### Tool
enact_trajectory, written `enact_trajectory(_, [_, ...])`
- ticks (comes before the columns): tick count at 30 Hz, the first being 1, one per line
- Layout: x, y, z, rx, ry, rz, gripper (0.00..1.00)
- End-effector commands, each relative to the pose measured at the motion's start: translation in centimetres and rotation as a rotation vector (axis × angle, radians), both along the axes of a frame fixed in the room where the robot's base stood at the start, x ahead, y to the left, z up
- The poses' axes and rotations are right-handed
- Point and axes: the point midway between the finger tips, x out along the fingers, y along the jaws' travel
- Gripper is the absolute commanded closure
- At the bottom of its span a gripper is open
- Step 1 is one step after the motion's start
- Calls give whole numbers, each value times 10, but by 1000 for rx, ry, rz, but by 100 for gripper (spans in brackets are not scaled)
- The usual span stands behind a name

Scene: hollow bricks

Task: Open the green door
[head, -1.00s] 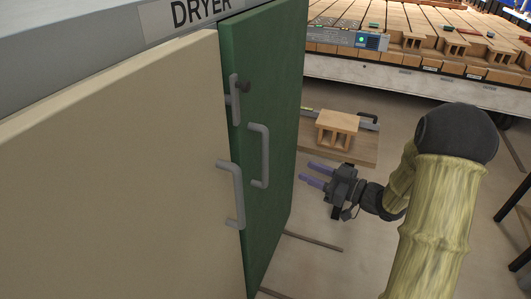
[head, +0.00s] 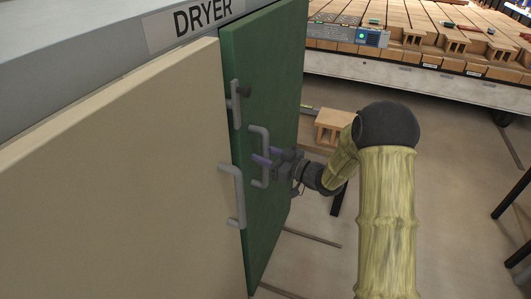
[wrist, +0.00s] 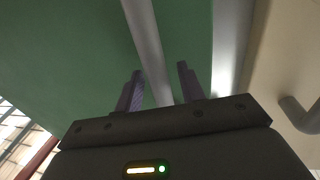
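The green door (head: 268,70) stands beside the cream door, under the DRYER sign; I see no clear gap that shows it open. Its grey U-shaped handle (head: 266,138) is at the middle of its face. My gripper (head: 258,158) is at this handle, with its purple fingers pointing left toward the door. In the wrist view, the handle bar (wrist: 147,45) runs between the two spread fingers (wrist: 160,80), with space visible on the right side. The fingers are open and not closed on the bar. Contact with the bar cannot be told.
The cream door (head: 120,170) has its own grey handle (head: 238,195) close to the left. A grey latch bar (head: 235,105) is on the green door's upper left edge. A hollow brick (head: 333,125) stands behind my arm.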

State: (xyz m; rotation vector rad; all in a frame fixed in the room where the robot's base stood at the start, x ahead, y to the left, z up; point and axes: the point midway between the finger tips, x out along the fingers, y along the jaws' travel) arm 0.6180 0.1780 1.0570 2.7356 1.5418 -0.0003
Motion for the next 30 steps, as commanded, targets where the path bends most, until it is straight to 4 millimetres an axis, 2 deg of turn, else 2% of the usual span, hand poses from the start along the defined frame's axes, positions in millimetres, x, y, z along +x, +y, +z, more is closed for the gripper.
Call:
enact_trajectory(8, [1,0,0,0,0,-1,63])
enact_trajectory(12, [1,0,0,0,0,-1,90])
enact_trajectory(14, [1,0,0,0,0,-1,100])
enact_trajectory(23, [0,-2,0,0,0,0,100])
enact_trajectory(30, [-8,-12,0,0,0,15,100])
